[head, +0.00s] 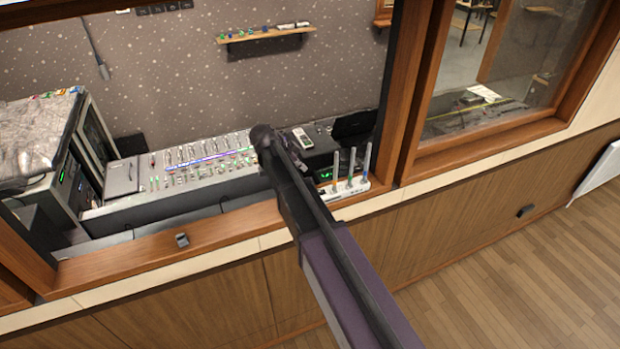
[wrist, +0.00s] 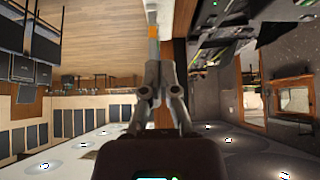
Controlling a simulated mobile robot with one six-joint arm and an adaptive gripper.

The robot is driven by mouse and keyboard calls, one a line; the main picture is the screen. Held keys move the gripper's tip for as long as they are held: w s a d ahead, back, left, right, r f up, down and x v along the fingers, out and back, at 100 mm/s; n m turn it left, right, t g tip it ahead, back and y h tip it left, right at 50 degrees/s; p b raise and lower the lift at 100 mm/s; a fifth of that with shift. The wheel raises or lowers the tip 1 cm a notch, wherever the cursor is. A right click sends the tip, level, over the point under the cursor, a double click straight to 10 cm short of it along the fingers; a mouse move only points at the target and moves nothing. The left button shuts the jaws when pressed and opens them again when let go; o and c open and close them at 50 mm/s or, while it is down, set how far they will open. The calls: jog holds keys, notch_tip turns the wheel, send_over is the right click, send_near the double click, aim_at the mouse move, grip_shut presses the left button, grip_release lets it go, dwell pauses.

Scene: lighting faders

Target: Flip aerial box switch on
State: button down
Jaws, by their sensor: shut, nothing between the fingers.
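The aerial box (head: 349,187) is a low white box with several upright grey aerials, on the wooden window sill in the head view. Its switch is too small to make out. My arm crosses the head view from the lower right and ends in a dark rounded joint left of the box, over the mixing desk; my gripper's fingers cannot be made out there. In the wrist view my gripper (wrist: 158,72) has its fingers together with nothing between them. A narrow grey and orange shape lies beyond the tips, and I cannot tell what it is.
The mixing desk (head: 200,165) with many faders stands behind the sill (head: 215,228). A small dark object (head: 182,240) is on the sill. The window post (head: 408,100) rises right of the aerial box. Open wood floor (head: 510,280) lies at the right.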

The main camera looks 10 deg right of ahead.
jog(key=b, duration=0.8)
send_over(323, 191)
jog(key=a, duration=0.2)
jog(key=shift+s+d+f, duration=0.1)
jog(key=shift+f, duration=4.05)
jog(key=shift+s+a+f+b, duration=0.1)
jog(key=shift+a+f+b, duration=0.05)
jog(key=shift+f+b, duration=0.75)
jog(key=shift+a+f+b, duration=0.15)
jog(key=shift+f+b, duration=0.65)
jog(key=shift+b, duration=0.1)
jog(key=shift+d, duration=0.15)
